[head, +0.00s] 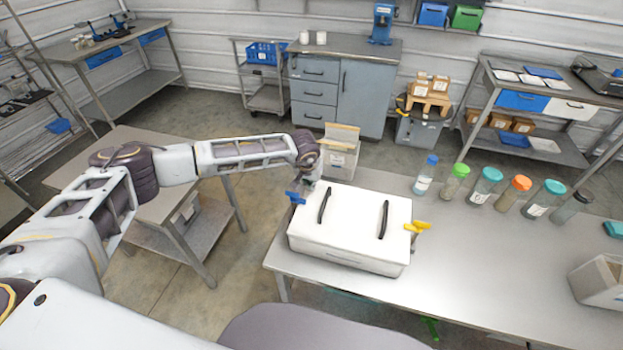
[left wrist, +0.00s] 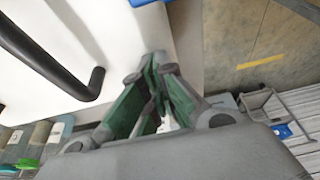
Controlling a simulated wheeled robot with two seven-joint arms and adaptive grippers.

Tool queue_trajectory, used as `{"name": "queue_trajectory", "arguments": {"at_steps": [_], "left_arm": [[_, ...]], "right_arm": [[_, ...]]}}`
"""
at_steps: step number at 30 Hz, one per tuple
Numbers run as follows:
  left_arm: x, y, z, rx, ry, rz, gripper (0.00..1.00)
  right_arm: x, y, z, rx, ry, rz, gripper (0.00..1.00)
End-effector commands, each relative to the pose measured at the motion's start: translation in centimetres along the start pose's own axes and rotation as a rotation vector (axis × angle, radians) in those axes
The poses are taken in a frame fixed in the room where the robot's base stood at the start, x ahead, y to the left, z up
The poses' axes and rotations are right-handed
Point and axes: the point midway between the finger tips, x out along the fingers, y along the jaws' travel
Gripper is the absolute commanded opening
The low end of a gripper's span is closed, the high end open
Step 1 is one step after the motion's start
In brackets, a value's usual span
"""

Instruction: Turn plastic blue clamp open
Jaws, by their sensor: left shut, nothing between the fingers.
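The blue clamp (head: 295,198) sits on the left side of a white lidded box (head: 350,215), near its lid edge. The box stands on the metal table and has two black handles on its lid. My left gripper (head: 314,180) is just behind the blue clamp, by the box's back left corner. In the left wrist view its green-padded fingers (left wrist: 155,98) are together and empty. A small blue piece, likely the clamp (left wrist: 142,2), shows at that view's top edge, apart from the fingertips. My right gripper is not in view.
A yellow clamp (head: 416,227) is on the box's right side. Several capped bottles (head: 485,187) stand along the table's back edge. A cardboard-coloured box (head: 341,150) is behind the gripper. The table right of the white box (head: 480,260) is mostly clear.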

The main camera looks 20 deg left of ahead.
Motion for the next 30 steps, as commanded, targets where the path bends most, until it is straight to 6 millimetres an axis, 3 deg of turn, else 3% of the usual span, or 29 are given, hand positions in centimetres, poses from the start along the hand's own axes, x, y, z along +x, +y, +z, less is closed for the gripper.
{"name": "queue_trajectory", "arguments": {"at_steps": [15,30], "left_arm": [[-1.3,0.0,3.0,-0.001,0.000,0.001,0.00],[-1.4,0.0,3.6,0.000,0.001,0.001,0.00]], "right_arm": [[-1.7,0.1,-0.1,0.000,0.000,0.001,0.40],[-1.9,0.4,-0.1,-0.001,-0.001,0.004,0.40]]}}
